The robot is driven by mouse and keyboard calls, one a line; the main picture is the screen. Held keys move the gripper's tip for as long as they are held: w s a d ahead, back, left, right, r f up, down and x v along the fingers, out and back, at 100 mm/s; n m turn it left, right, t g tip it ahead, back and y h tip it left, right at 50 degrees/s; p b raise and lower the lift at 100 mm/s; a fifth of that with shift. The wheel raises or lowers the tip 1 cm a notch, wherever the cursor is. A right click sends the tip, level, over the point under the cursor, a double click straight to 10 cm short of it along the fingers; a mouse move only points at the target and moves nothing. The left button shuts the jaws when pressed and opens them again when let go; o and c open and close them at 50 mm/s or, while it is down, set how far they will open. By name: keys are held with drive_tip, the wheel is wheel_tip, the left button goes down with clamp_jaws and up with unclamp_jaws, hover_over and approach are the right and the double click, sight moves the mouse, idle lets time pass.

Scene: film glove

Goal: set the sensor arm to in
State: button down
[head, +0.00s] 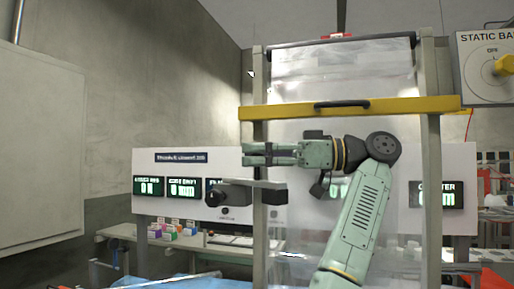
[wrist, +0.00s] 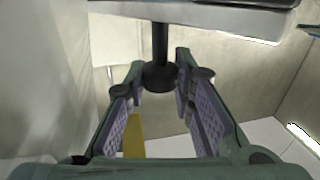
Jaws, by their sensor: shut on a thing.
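The sensor arm (head: 262,184) is a grey flat bar with a dark block at its left end, set across the left upright of the frame in the head view. My gripper (head: 250,154) points left just above this bar. In the wrist view the grey bar (wrist: 215,15) crosses the top, and a black post with a round knob (wrist: 160,75) stands out from it between my fingers (wrist: 160,88). My gripper is shut on this knob. In the head view the knob is hidden by my fingers.
A yellow crossbar (head: 400,106) with a black handle spans the frame above my gripper, with clear film behind. A white panel (head: 180,180) carries several displays. A static bar dial (head: 488,68) is at upper right. Small coloured boxes (head: 180,228) sit on a bench at lower left.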

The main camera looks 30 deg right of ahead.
drive_tip(key=shift+w+d, duration=0.1)
drive_tip(key=shift+d, duration=0.15)
idle(0.3)
drive_tip(key=c, duration=1.4)
unclamp_jaws()
drive_tip(key=shift+a, duration=0.1)
drive_tip(key=shift+o, duration=0.3)
